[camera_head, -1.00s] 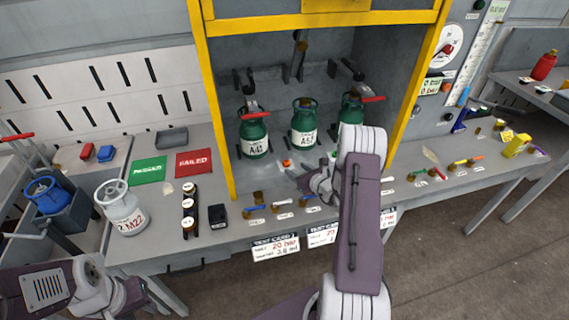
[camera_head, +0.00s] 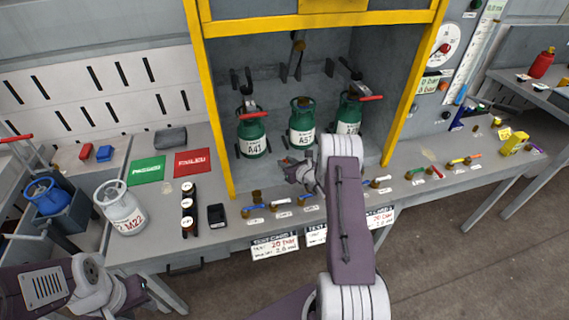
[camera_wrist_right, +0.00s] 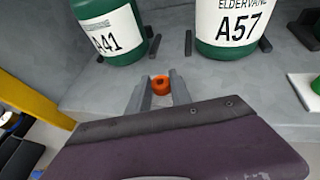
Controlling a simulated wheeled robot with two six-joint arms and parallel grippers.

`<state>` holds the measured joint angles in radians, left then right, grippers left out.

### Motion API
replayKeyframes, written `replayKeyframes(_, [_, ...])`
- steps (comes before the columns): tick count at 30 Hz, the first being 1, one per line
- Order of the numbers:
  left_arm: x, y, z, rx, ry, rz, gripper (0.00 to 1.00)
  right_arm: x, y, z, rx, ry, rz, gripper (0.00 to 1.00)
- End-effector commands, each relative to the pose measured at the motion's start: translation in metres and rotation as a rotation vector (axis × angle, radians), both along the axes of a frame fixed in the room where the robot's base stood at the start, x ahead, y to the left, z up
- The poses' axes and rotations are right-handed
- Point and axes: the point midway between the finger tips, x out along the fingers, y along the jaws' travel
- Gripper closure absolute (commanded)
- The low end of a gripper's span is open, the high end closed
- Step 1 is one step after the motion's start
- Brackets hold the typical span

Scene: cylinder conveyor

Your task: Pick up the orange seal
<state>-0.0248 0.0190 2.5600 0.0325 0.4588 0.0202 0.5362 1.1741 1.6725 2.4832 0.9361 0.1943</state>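The orange seal (camera_wrist_right: 160,85) is a small ring with a dark hole. In the right wrist view it sits between the two fingers of my right gripper (camera_wrist_right: 159,79), on or just above the grey cabinet floor. The fingers are apart, one on each side of the seal; whether they touch it is hard to tell. In the head view my right gripper (camera_head: 286,164) is low at the cabinet's front, before the green cylinders, and hides most of the seal. My left gripper (camera_head: 138,293) is at the lower left, away from the bench; its fingers are not clear.
Green cylinders A41 (camera_head: 252,135) and A57 (camera_head: 301,122) stand just behind the right gripper, with a third (camera_head: 348,113) to the right. The yellow frame post (camera_head: 212,120) bounds the cabinet on the left. Small valves (camera_head: 283,203) line the bench's front edge.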

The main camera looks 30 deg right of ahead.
Motion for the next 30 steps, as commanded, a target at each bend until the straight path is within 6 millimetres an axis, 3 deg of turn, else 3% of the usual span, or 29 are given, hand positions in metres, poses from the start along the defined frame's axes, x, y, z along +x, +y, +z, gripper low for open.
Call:
replayKeyframes(11, [0.000, 0.000, 0.000, 0.000, 0.000, 0.000, 0.64, 0.000, 0.000, 0.004, 0.000, 0.000, 0.000, 1.00])
replayKeyframes(18, [0.000, 0.000, -0.003, 0.000, 0.000, 0.000, 0.64, 0.000, -0.001, 0.040, -0.003, -0.003, 0.000, 1.00])
replayKeyframes(30, [0.000, 0.000, -0.008, 0.000, 0.000, 0.000, 0.64, -0.087, -0.017, 0.093, -0.002, -0.001, -0.005, 1.00])
